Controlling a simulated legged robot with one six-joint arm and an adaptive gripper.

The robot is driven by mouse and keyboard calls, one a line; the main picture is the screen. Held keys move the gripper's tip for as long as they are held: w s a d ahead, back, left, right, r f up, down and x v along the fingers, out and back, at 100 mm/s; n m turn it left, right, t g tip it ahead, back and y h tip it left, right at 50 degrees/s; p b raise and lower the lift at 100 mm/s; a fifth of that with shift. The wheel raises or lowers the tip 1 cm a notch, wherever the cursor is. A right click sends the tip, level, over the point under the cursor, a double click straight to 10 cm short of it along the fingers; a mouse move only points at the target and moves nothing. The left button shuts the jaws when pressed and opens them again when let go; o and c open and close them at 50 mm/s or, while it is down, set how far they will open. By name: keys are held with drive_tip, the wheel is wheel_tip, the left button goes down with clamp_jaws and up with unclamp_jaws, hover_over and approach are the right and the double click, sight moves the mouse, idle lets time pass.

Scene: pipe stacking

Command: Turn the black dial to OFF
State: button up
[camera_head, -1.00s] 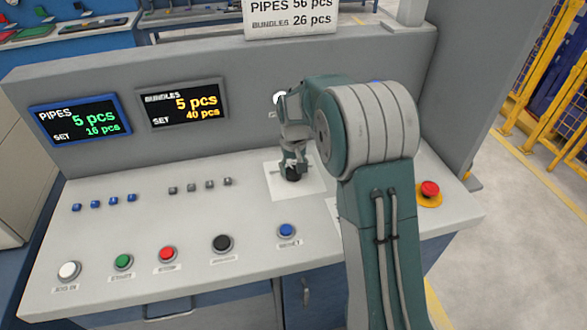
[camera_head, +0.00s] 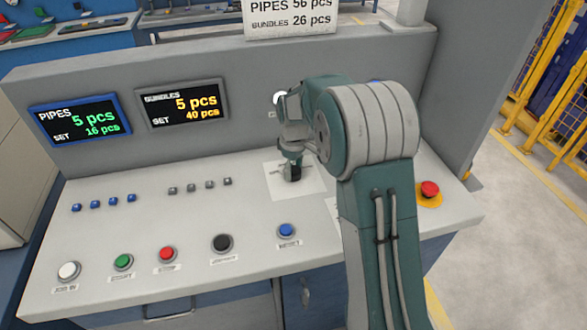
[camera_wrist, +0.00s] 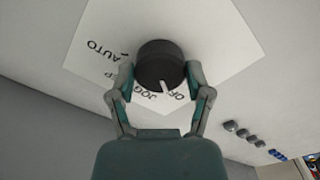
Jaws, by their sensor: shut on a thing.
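The black dial (camera_wrist: 158,62) sits on a white label plate (camera_wrist: 222,40) marked AUTO, JOG and OFF; another label is partly hidden. Its white pointer lies between JOG and OFF, close to OFF. My gripper (camera_wrist: 160,75) has one finger on each side of the dial, shut on it. In the head view my gripper (camera_head: 290,157) reaches down to the dial (camera_head: 294,173) on its plate (camera_head: 312,181). The pointer cannot be made out there.
Push buttons, including a blue one (camera_head: 287,231) and a black one (camera_head: 222,243), line the panel's front. A red emergency button (camera_head: 429,189) is right of my arm. Small grey buttons (camera_head: 209,184) stand left of the plate. A grey wall with displays rises behind.

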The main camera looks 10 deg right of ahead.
sight(293, 169)
idle(0.4)
drive_tip(key=o, duration=1.1)
drive_tip(key=shift+w+f, duration=0.1)
drive_tip(key=shift+o, duration=0.2)
wheel_tip(293, 169, up, 12)
drive_tip(key=shift+a, duration=0.1)
